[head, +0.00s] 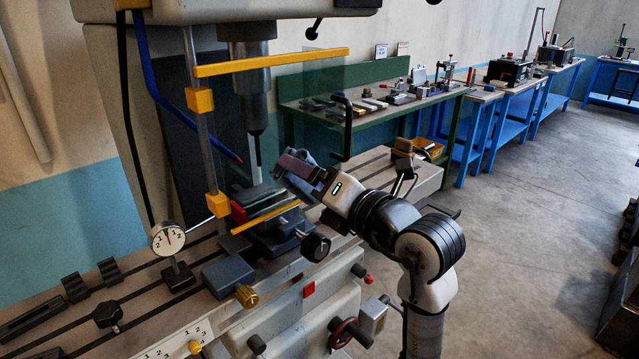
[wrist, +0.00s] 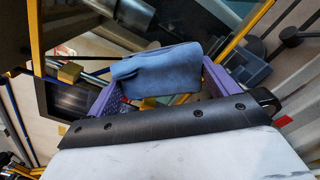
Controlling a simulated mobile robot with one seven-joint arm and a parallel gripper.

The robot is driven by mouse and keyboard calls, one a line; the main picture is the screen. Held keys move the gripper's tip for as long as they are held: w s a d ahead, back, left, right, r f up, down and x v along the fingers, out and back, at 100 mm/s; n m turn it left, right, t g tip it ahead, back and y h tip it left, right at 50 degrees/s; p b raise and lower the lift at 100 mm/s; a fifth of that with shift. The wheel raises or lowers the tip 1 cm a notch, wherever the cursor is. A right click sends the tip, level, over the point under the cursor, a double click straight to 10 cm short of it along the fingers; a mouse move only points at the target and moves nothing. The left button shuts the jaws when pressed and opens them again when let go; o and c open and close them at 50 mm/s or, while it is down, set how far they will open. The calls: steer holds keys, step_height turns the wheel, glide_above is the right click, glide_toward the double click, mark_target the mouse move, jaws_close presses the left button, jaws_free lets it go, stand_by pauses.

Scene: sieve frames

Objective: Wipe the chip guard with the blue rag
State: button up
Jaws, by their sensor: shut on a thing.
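The chip guard (head: 272,62) is a clear panel with yellow top and bottom bars, hung on a post beside the drill spindle in the head view. My gripper (head: 298,166) is at the panel's lower right side, near the bottom yellow bar. Its purple fingers are shut on the blue rag (wrist: 157,72), which is bunched between them in the wrist view. In the head view, blue cloth shows around the fingers. I cannot tell whether the rag touches the panel. Yellow bars also cross the wrist view at left and right.
A machine vice (head: 272,232) stands on the slotted table below the guard, with a dial gauge (head: 168,240) to its left. A black crank handle (head: 345,128) rises behind my gripper. A green bench (head: 335,75) with several tools stands behind. Floor at right is largely clear.

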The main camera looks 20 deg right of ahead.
steer(key=shift+x, duration=1)
stand_by(0.5)
steer(key=shift+w+d+p, duration=0.2)
steer(key=shift+w+d, duration=0.1)
steer(key=shift+d, duration=0.65)
steer(key=shift+w+d+p, duration=0.15)
steer(key=shift+w+d, duration=0.1)
steer(key=shift+d, duration=0.7)
steer(key=shift+w, duration=0.2)
steer(key=shift+s+a+p, duration=0.1)
steer(key=shift+s+a, duration=0.1)
steer(key=shift+a, duration=0.5)
steer(key=shift+s+a+p, duration=0.15)
steer(key=shift+s+a, duration=0.05)
steer(key=shift+a, duration=0.45)
steer(key=shift+s+a+p, duration=0.1)
steer(key=shift+s+a, duration=0.1)
steer(key=shift+a, duration=0.5)
steer(key=shift+v, duration=3)
